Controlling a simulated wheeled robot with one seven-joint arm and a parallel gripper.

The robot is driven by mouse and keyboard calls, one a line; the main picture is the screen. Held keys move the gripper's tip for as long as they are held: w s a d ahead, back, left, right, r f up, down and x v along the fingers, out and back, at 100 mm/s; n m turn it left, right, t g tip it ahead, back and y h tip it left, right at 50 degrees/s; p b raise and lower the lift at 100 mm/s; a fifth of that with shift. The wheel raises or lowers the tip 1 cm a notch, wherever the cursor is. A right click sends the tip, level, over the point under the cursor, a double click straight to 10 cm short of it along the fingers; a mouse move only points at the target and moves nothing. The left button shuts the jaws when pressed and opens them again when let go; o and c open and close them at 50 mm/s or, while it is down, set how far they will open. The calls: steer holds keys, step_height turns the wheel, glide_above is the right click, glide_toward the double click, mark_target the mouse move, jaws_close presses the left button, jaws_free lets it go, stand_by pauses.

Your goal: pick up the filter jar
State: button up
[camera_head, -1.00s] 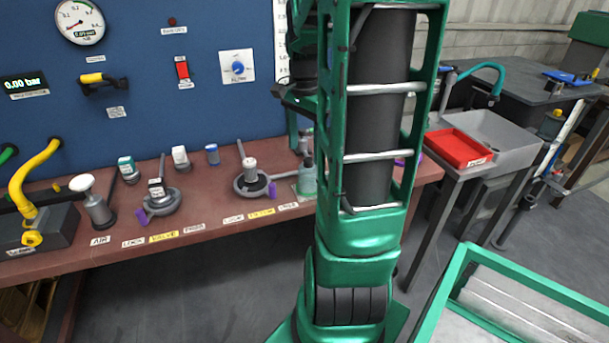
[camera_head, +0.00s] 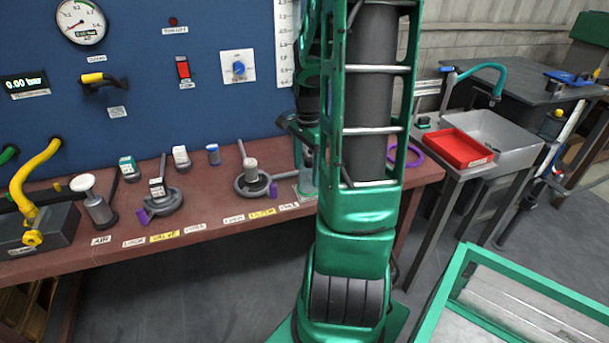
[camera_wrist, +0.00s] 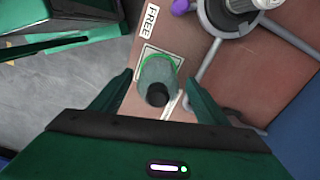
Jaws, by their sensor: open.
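The filter jar, a small clear greenish cup with a green rim and dark centre, shows in the wrist view (camera_wrist: 158,72) on a pale marked square near the "FREE" label. In the head view the jar (camera_head: 307,182) stands near the right part of the bench, partly hidden by my arm. My gripper (camera_wrist: 157,84) is open, with one green finger on each side of the jar and a visible gap to both. I cannot tell how far the fingertips are above the bench.
A grey ring fixture (camera_head: 252,182) with a purple tab and upright rod stands left of the jar. Another ring fixture (camera_head: 160,200) is farther left. A purple ring (camera_head: 408,155) lies at the bench's right end. A red tray (camera_head: 460,148) sits on the side table.

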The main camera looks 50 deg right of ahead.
steer(key=shift+f, duration=1.1)
steer(key=c, duration=1.1)
steer(key=shift+r, duration=0.45)
steer(key=r, duration=0.3)
steer(key=shift+a+r, duration=0.25)
steer(key=shift+r, duration=0.15)
steer(key=a+r, duration=0.2)
steer(key=a, duration=0.1)
steer(key=a+r, duration=0.2)
steer(key=a, duration=0.2)
steer(key=s+a+r, duration=0.1)
steer(key=a+r, duration=0.1)
steer(key=a, duration=0.2)
steer(key=shift+a+r, duration=0.1)
steer(key=shift+r, duration=0.1)
